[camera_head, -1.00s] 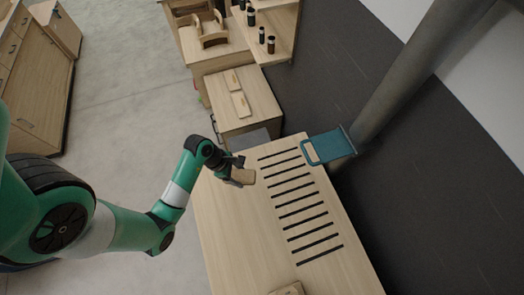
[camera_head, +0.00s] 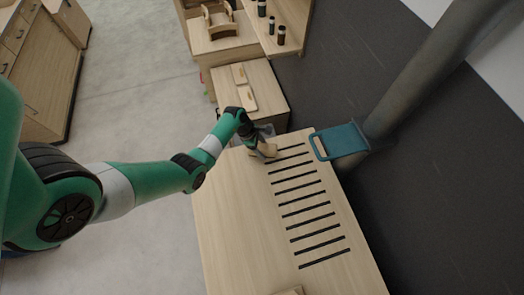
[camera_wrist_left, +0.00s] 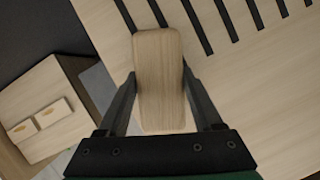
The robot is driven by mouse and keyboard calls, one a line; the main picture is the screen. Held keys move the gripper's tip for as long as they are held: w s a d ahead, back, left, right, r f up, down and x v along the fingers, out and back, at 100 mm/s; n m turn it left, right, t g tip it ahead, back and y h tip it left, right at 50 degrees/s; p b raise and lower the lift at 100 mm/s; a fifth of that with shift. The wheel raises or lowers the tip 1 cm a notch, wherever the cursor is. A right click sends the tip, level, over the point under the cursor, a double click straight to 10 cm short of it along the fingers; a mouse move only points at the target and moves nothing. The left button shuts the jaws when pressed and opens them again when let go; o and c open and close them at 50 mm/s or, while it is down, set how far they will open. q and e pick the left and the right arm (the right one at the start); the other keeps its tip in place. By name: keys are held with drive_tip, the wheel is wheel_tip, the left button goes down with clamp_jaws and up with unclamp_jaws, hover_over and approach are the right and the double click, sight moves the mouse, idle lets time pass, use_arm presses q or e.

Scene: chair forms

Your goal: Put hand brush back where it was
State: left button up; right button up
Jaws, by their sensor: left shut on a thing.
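The hand brush shows as a light wooden block (camera_head: 266,151) in the head view, at the far left part of the slotted table. My left gripper (camera_head: 262,143) is shut on it. In the left wrist view the wooden block (camera_wrist_left: 158,60) sits between the two dark fingers, its long side running along them. Any bristles are hidden from both views. The block is over the table top, beside the end of the far slots. I cannot tell whether it touches the table. My right gripper is not in view.
The wooden table (camera_head: 225,220) has a row of black slots (camera_head: 305,210). A teal tray-like piece (camera_head: 338,140) stands at its right edge by a grey column (camera_head: 420,70). A low cabinet (camera_head: 265,115) with small wooden pieces stands beyond. The table's left half is clear.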

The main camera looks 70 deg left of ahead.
use_arm(q)
wheel_tip(320, 180, down, 2)
drive_tip(key=shift+s+d+f, duration=0.1)
drive_tip(key=shift+f, duration=0.15)
drive_tip(key=shift+r, duration=0.1)
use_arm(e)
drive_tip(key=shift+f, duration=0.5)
use_arm(q)
drive_tip(key=o, duration=1)
drive_tip(key=shift+f+b, duration=0.2)
drive_tip(key=shift+b, duration=0.15)
drive_tip(key=o, duration=0.4)
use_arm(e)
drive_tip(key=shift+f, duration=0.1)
use_arm(q)
drive_tip(key=shift+o, duration=0.2)
drive_tip(key=shift+r+p, duration=0.3)
drive_tip(key=p+v, duration=0.4)
drive_tip(key=v, duration=0.7)
drive_tip(key=shift+s+r, duration=0.2)
drive_tip(key=shift+r, duration=0.15)
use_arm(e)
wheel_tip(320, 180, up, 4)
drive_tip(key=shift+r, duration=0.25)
